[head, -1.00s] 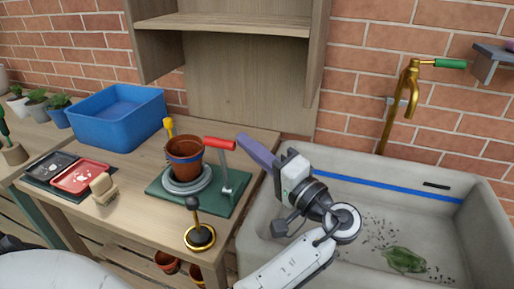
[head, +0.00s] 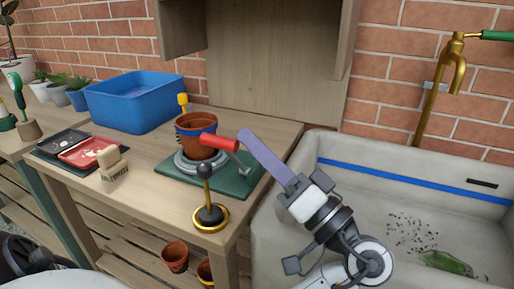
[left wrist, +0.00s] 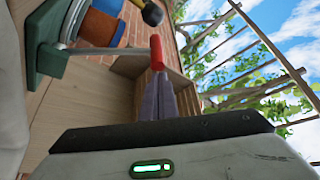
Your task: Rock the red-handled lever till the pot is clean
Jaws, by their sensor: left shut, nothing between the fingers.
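The terracotta pot (head: 190,137) stands upright on a grey round base (head: 187,165) on the green plate (head: 177,178). Dark marks and a bluish band show on the pot's side. The red handle (head: 219,142) is on a grey lever (head: 243,161) at the plate's right, which leans left toward the pot. My left gripper (head: 246,138) is shut and empty, its purple fingers at the right end of the handle. In the left wrist view the fingertips (left wrist: 158,82) are close to the red handle (left wrist: 156,52); I cannot tell if they touch. My right gripper is out of view.
A black-knobbed stand with a gold rim (head: 210,215) is at the table's front edge. A blue tub (head: 140,103), a red tray (head: 88,152) and a wooden brush (head: 112,165) lie left. The sink (head: 350,190) and brass tap (head: 441,90) are right.

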